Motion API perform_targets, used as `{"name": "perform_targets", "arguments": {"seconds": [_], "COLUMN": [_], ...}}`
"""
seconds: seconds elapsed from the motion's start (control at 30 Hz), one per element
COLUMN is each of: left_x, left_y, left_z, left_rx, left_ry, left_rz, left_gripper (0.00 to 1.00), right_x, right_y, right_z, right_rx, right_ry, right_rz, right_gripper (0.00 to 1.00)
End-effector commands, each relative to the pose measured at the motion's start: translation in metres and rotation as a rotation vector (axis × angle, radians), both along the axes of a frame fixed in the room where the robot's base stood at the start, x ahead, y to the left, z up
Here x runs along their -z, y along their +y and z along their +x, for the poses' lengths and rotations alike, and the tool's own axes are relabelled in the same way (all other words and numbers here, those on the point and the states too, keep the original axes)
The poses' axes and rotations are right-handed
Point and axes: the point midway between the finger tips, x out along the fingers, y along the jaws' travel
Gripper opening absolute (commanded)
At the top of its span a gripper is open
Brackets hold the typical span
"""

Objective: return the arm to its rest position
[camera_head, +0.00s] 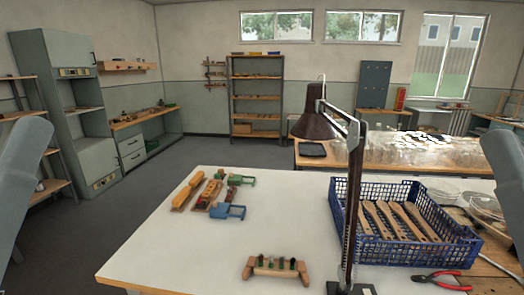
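A grey link of my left arm shows at the left edge of the head view, and a grey link of my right arm shows at the right edge. Both slant beside the white worktable (180,262), and neither appears to touch anything on it. Both grippers are outside the picture, so their fingers and anything they hold are hidden.
A desk lamp (318,125) on a dark post stands on the table, left of a blue crate (410,252) of wooden pieces. Red-handled pliers (440,280), a small wooden rack (275,268), a blue frame (228,212) and a yellow block (187,191) lie around. The table's left front is clear.

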Motion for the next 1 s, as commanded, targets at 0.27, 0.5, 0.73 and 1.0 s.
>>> {"name": "perform_targets", "arguments": {"seconds": [0.27, 0.5, 0.73, 1.0], "left_x": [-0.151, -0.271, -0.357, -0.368], "left_y": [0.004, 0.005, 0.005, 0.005], "left_z": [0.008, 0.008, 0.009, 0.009], "left_rx": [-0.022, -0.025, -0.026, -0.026], "left_ry": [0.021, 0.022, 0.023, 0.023], "left_rz": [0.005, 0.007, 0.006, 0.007], "left_gripper": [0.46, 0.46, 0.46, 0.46], "right_x": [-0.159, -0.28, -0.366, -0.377], "right_y": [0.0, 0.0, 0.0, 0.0], "right_z": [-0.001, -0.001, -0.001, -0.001], "right_rx": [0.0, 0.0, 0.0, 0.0], "right_ry": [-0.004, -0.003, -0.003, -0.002], "right_rz": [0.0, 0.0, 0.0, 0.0], "right_gripper": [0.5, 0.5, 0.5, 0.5]}}
